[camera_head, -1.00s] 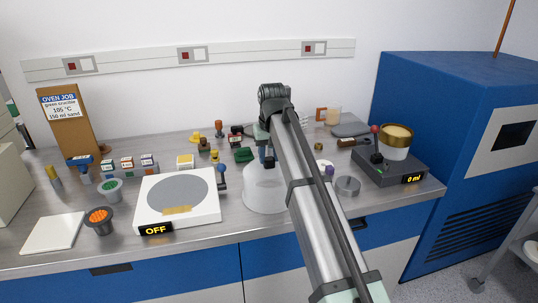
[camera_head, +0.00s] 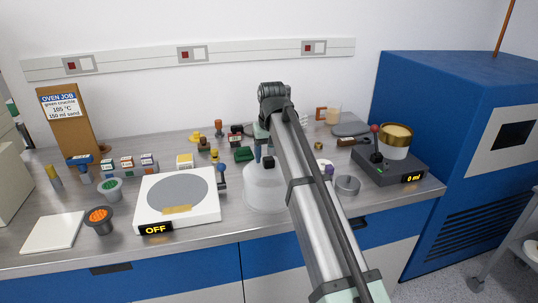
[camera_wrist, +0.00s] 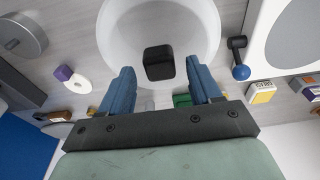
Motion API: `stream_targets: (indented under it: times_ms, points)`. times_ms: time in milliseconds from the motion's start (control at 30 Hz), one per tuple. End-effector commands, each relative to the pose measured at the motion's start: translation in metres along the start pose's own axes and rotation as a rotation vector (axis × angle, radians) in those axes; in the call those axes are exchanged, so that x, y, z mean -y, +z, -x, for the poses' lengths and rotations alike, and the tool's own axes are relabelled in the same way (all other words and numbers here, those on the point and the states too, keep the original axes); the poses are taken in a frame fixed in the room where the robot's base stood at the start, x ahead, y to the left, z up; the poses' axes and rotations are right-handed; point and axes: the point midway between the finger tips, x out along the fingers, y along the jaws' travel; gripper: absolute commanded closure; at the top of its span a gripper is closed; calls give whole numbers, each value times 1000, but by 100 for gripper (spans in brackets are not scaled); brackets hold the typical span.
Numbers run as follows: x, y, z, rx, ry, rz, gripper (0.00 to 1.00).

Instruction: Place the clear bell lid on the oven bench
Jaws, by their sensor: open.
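The clear bell lid (camera_head: 262,192) is a translucent dome with a black knob (camera_head: 268,163) on top. It stands upright on the steel bench (camera_head: 228,244), right of the hotplate, partly hidden by my arm in the head view. In the wrist view the lid (camera_wrist: 118,28) fills the top middle and its black knob (camera_wrist: 158,62) shows between the fingertips. My gripper (camera_wrist: 159,66) is open above the lid, with a gap on each side of the knob. Its blue fingers also show in the head view (camera_head: 263,157).
A white hotplate (camera_head: 205,203) reading OFF is close on the left. Small bottles and blocks stand behind. A blue oven (camera_head: 440,120) bounds the right side.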

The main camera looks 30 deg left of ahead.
Motion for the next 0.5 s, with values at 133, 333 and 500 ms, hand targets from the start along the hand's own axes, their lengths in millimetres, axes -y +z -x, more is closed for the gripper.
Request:
stream_targets:
  times_ms: [133,333,500]
  points:
    - [0,-1,19,-2,0,0,37]
    - [0,-2,56,-2,0,0,37]
    - [0,-2,86,-2,0,0,37]
